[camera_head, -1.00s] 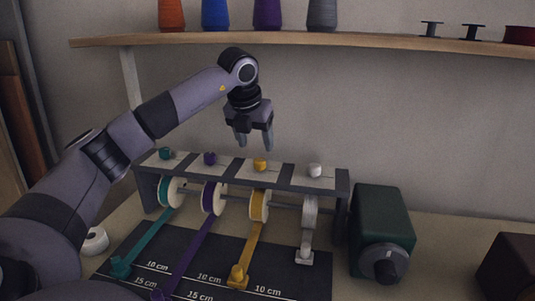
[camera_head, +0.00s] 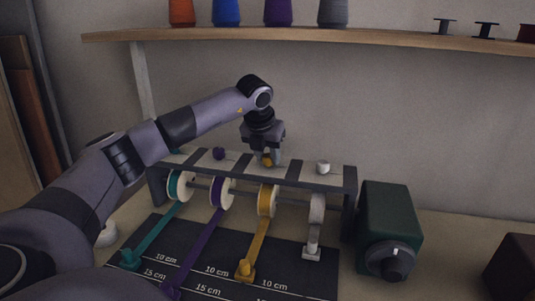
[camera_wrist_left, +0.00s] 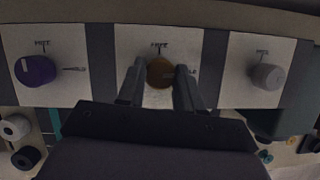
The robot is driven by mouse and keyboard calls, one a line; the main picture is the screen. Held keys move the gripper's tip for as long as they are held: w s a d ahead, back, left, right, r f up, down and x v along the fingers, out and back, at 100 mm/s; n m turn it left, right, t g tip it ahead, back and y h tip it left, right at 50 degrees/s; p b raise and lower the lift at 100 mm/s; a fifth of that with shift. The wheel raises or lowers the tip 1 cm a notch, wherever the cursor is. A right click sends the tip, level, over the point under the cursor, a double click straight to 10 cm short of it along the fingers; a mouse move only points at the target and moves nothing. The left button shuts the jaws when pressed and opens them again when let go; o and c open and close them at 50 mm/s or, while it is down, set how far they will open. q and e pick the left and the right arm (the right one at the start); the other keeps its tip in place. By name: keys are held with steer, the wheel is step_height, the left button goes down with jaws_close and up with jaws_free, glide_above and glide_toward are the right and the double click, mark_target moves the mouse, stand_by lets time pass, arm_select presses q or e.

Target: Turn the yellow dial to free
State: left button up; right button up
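The yellow dial (camera_head: 267,160) is on top of the dark rack (camera_head: 334,180), above the yellow ribbon spool (camera_head: 267,201). In the left wrist view the dial (camera_wrist_left: 160,72) is shaded, on a pale plate with small lettering above it and a mark to its right, partly hidden. I cannot read its setting. My left gripper (camera_head: 265,155) is down at the dial. In the left wrist view its fingers (camera_wrist_left: 160,80) stand on either side of it, very close. I cannot tell whether they press on it. My right gripper is out of view.
The purple dial (camera_head: 219,154) and white dial (camera_head: 323,167) flank the yellow one. Ribbons run forward over a dark marked mat (camera_head: 200,246). A green box (camera_head: 389,218) with a knob stands right of the rack. A shelf (camera_head: 370,40) with thread cones hangs above.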

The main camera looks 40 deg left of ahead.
arm_select(q)
steer(key=shift+n, duration=0.4)
steer(key=n+y+p, duration=0.1)
steer(key=n, duration=0.2)
steer(key=shift+w+d+g, duration=0.1)
steer(key=shift+d+g, duration=0.05)
steer(key=shift+g, duration=0.25)
steer(key=n+g, duration=0.1)
steer(key=n, duration=0.1)
steer(key=n+y+p, duration=0.1)
steer(key=n, duration=0.2)
steer(key=shift+w+r+n+g, duration=0.1)
steer(key=shift+n+g, duration=0.2)
steer(key=shift+g, duration=0.1)
steer(key=n, duration=0.2)
steer(key=n+g+y+p, duration=0.1)
steer(key=n, duration=0.1)
steer(key=shift+w+g, duration=0.1)
steer(key=shift+g, duration=0.2)
steer(key=n, duration=0.2)
steer(key=n+g+p, duration=0.1)
steer(key=n, duration=0.1)
steer(key=shift+w+g+p, duration=0.1)
steer(key=shift+g+p, duration=0.2)
steer(key=shift+n, duration=0.4)
steer(key=o, duration=1)
steer(key=shift+h, duration=0.3)
steer(key=shift+o, duration=0.2)
